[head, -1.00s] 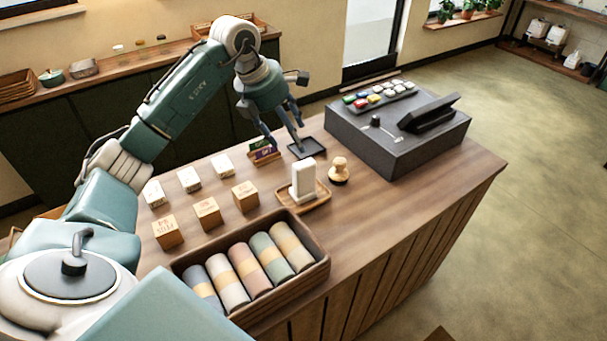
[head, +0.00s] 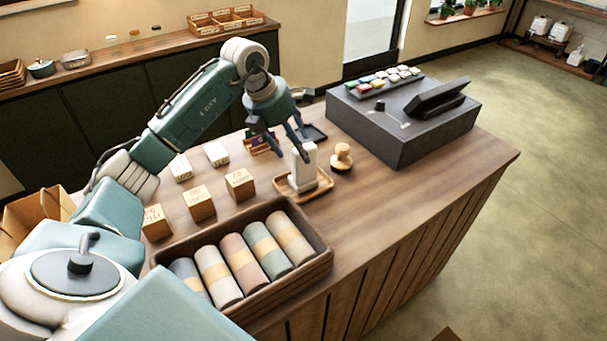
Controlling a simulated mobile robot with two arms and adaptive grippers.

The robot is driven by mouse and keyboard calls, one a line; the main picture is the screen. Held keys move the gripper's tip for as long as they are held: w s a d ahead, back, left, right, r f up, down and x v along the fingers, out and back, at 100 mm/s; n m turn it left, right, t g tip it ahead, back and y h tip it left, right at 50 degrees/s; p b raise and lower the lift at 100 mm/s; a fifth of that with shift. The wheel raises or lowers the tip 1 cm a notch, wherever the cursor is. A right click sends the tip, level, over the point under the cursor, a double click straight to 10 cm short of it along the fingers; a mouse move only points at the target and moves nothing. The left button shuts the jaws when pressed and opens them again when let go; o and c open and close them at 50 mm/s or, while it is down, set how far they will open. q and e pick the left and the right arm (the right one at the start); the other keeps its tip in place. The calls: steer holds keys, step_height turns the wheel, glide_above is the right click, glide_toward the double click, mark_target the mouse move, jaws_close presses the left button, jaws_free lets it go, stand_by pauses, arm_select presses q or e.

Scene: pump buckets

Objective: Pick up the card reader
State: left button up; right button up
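The card reader, a white upright block (head: 303,172), stands on a small wooden tray (head: 322,186) near the middle of the counter. My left gripper (head: 289,153) comes down over it from behind and to the left. Its fingers are spread, with one finger tip in front of the reader's top in the picture. I cannot tell whether they touch the reader. My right gripper is out of view.
A stamp with a wooden knob (head: 342,158) stands close right of the tray. Wooden blocks (head: 240,184) are to the left, a box of rolls (head: 322,262) in front. A dark register (head: 400,120) and a black tray (head: 314,134) are behind.

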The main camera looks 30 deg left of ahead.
mark_target(302, 161)
arm_select(q)
steer(key=shift+x, duration=1)
steer(key=p+x, duration=0.3)
steer(key=x, duration=0.1)
steer(key=shift+f, duration=0.45)
steer(key=shift+w+f, duration=0.15)
steer(key=shift+f, duration=0.15)
steer(key=c, duration=1.5)
steer(key=shift+r, duration=0.1)
jaws_close()
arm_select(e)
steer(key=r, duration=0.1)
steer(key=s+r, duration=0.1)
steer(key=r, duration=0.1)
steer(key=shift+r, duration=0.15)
arm_select(q)
steer(key=shift+r, duration=0.1)
